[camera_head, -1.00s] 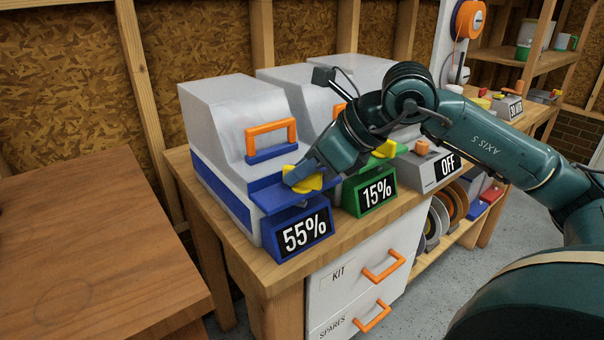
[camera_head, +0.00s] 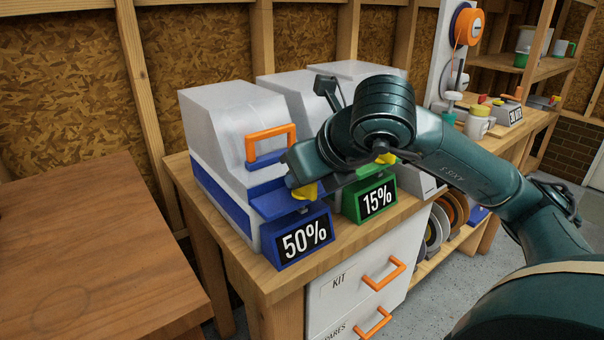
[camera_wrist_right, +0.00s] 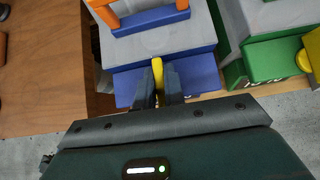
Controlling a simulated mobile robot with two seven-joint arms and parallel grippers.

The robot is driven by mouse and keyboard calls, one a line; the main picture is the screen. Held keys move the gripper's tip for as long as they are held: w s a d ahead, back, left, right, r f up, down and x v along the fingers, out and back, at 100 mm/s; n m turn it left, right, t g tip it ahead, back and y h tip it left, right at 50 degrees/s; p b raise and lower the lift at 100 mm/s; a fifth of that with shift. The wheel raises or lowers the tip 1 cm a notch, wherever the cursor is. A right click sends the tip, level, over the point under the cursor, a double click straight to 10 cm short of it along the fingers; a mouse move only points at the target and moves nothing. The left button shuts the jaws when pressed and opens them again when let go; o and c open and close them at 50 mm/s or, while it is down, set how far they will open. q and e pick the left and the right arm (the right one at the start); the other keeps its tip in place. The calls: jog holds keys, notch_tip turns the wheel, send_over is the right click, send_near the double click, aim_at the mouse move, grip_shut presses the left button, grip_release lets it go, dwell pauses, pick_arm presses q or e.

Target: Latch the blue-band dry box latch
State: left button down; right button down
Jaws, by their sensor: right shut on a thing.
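The blue-band dry box (camera_head: 225,120) stands at the left end of the bench, a grey-white box with a blue band, an orange handle (camera_head: 270,140) and a display reading 50%. Its yellow latch (camera_head: 305,192) is at the front, above the display. My right gripper (camera_wrist_right: 160,85) is shut on the yellow latch (camera_wrist_right: 158,68), which shows between the two fingers in the right wrist view. In the head view the wrist hides part of the latch. My left gripper is not in view.
The green-band dry box with a 15% display (camera_head: 376,200) stands close on the right, its own yellow latch (camera_wrist_right: 304,61) near my wrist. Drawers with orange handles (camera_head: 382,272) are below. A brown table (camera_head: 90,240) is at the left.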

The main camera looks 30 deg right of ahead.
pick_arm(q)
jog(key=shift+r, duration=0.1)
pick_arm(e)
jog(key=c, duration=1.5)
grip_release()
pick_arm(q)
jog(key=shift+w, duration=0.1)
pick_arm(e)
jog(key=shift+s+r, duration=0.25)
jog(key=shift+r, duration=0.1)
pick_arm(q)
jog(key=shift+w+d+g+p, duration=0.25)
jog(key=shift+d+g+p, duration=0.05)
jog(key=shift+p, duration=0.4)
pick_arm(e)
jog(key=v, duration=1.2)
jog(key=shift+s, duration=0.15)
